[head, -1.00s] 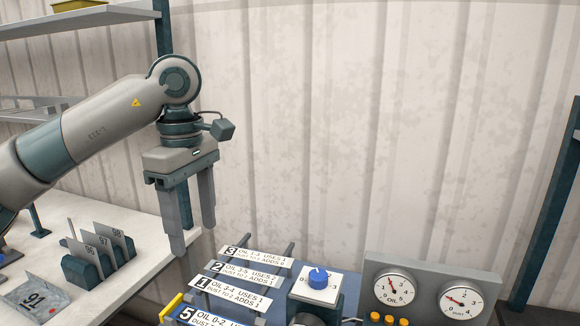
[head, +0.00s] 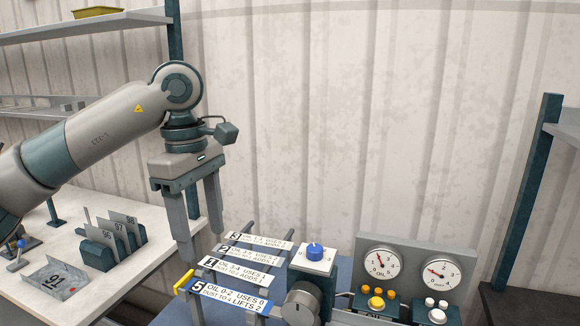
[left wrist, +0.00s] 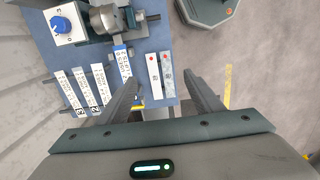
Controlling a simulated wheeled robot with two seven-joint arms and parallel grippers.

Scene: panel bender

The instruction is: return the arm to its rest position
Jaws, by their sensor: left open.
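My left gripper (head: 202,226) hangs from my left arm with its two fingers pointing down, apart and empty. In the head view it is in front of the wall, just left of the labelled strips (head: 240,275) of the panel bender. My right gripper is in neither view.
A blue knob (head: 314,251), a grey dial (head: 301,305) and two gauges (head: 382,264) stand right of the strips. The white table (head: 110,290) at left holds numbered plates (head: 122,228). A shelf (head: 80,28) is above left. A dark post (head: 530,190) stands at right.

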